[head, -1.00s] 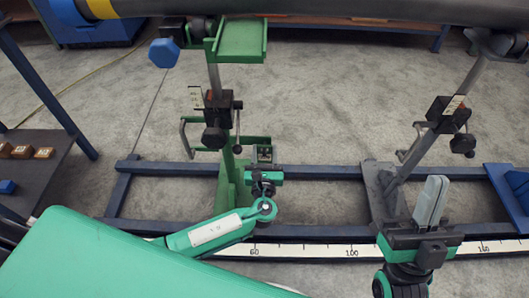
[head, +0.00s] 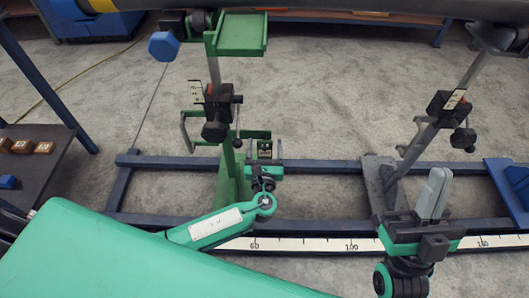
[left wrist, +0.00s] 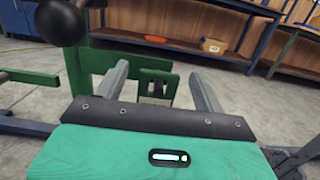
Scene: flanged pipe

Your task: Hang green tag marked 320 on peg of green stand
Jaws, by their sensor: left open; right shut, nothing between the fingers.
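The green stand (head: 228,177) rises left of centre in the head view, with a green tray-like top under the pipe and a low green side arm. My left gripper (head: 264,149) is open at the right end of that arm. The peg cannot be made out. My right gripper (head: 434,193) is shut and empty, in front of the grey stand (head: 379,190).
The dark pipe (head: 350,12) runs across the top. A blue rail frame (head: 165,162) and a white ruler strip (head: 320,244) lie low. Several brown labelled blocks (head: 43,147) sit on a dark table at left. A black knob (left wrist: 60,22) is close to my left gripper.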

